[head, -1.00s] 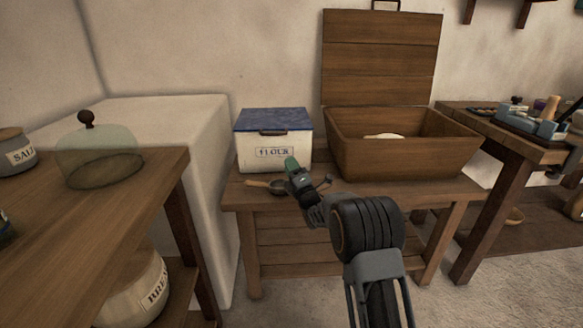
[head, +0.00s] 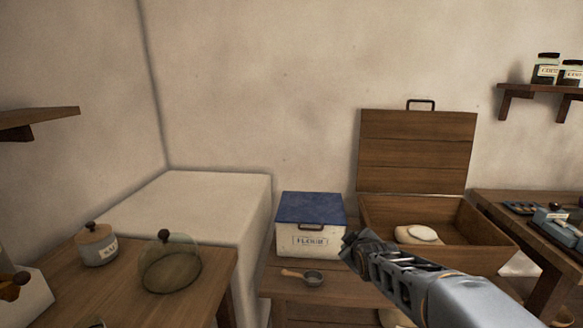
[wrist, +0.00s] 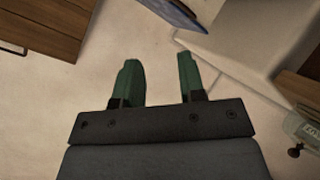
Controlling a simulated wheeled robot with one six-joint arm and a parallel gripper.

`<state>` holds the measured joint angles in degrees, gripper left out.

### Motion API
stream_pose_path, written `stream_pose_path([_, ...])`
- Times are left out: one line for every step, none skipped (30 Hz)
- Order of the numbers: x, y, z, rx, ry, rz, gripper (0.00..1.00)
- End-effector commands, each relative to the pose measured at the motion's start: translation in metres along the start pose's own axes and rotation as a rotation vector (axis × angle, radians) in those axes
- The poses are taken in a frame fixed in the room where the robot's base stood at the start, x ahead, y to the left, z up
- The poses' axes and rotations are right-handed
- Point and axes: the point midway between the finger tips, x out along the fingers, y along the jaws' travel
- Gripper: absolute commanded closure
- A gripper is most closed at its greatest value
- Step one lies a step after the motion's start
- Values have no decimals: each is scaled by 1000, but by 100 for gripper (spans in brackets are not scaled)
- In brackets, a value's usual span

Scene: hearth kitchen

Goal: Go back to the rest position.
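My gripper shows in the wrist view (wrist: 158,82), its two green fingers apart with nothing between them. The fingertips cannot be made out there.
The flour box (head: 310,243) is shut under its blue lid. A small scoop (head: 305,276) lies before it. The wooden chest (head: 480,245) stands open with pale rounds inside. A glass dome (head: 171,265) and salt jar (head: 96,244) stand on the left table (head: 213,280).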

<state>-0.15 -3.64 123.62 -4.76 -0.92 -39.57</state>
Motion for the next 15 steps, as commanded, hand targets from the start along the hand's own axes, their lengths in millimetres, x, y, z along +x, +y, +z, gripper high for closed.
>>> stream_pose_path([-42, 16, -14, 81, -67, -42, 63])
stream_pose_path([-59, 15, -12, 134, -114, -69, 63])
stream_pose_path([-81, 13, -8, 208, -176, -105, 63])
stream_pose_path([-98, 11, -7, 262, -221, -129, 63])
stream_pose_path([-113, 9, -4, 311, -266, -151, 63])
stream_pose_path([-134, 6, -2, 377, -322, -177, 63])
stream_pose_path([-148, 4, 0, 420, -364, -195, 63])
stream_pose_path([-162, 1, 2, 460, -403, -210, 63])
stream_pose_path([-178, -3, 5, 511, -453, -228, 63])
stream_pose_path([-190, -5, 7, 545, -487, -239, 63])
stream_pose_path([-200, -8, 8, 574, -520, -249, 63])
stream_pose_path([-212, -11, 11, 610, -559, -261, 63])
stream_pose_path([-221, -13, 12, 634, -585, -268, 63])
stream_pose_path([-228, -15, 13, 655, -608, -274, 63])
stream_pose_path([-236, -18, 15, 678, -636, -280, 63])
